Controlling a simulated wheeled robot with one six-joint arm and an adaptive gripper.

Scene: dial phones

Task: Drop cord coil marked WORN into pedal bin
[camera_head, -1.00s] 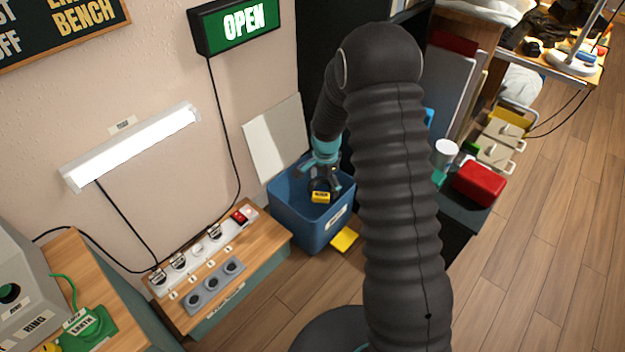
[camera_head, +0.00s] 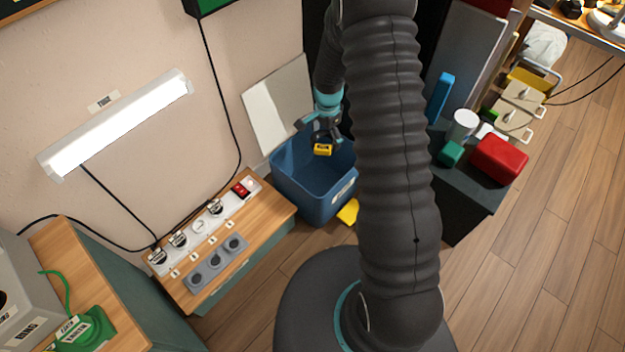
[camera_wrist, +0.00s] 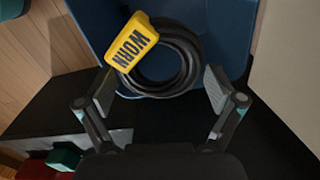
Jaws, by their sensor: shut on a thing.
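The cord coil (camera_wrist: 188,62) is a black ring with a yellow tag (camera_wrist: 132,42) reading WORN. My gripper (camera_wrist: 162,92) is shut on the coil, with a finger on each side of it in the wrist view. In the head view my gripper (camera_head: 322,134) and the yellow-tagged coil are over the back part of the blue pedal bin (camera_head: 318,205). The bin is open at the top, and its blue wall also shows behind the coil in the wrist view (camera_wrist: 97,20). My arm hides the bin's right side.
A low wooden bench (camera_head: 262,211) with a power strip and grey sockets stands left of the bin. A white panel (camera_head: 280,105) leans on the wall behind. A dark cabinet (camera_head: 462,195) with a red box (camera_head: 499,158) stands at right. Floor is clear at far right.

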